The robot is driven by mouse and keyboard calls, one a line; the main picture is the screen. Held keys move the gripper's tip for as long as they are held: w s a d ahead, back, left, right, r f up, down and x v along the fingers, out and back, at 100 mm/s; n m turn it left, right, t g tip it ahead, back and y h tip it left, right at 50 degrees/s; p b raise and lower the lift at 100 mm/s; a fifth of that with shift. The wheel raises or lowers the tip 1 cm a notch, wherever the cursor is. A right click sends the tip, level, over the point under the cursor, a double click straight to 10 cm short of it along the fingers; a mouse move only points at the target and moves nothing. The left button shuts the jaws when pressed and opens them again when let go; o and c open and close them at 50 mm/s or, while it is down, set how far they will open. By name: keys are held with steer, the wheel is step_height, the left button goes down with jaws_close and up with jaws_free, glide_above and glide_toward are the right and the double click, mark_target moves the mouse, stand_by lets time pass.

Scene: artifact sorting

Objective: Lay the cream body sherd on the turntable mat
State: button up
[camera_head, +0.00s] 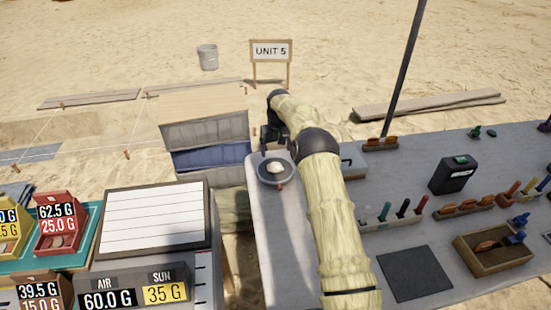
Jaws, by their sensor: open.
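The turntable (264,178) is a small dark round disc near the left end of the grey table. A small cream piece (275,168), which looks like the cream body sherd, lies on its dark mat. My gripper (274,150) is open at the far side of the turntable, just above and behind the cream piece in the picture. The fingertips are small and partly hidden, so I cannot tell whether they touch it. My arm crosses the table from the bottom to the gripper.
The grey table (390,240) also holds a black box (454,175), a wooden tray (478,262) with tools, several racks of coloured tools, and a dark flat mat (414,273). A scale with number displays (140,290) stands left. Crates (207,133) stand behind the gap.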

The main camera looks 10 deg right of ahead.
steer(key=shift+s+r, duration=0.2)
steer(key=shift+r, duration=1.5)
steer(key=shift+r, duration=0.1)
steer(key=s+a+r, duration=0.1)
steer(key=s+r, duration=0.2)
steer(key=s, duration=0.5)
steer(key=s+a+r, duration=0.1)
steer(key=s+r, duration=0.3)
steer(key=s, duration=0.3)
steer(key=s+d+f+m+t, duration=0.1)
steer(key=s+d+m, duration=0.1)
steer(key=s, duration=2.4)
steer(key=shift+s, duration=0.3)
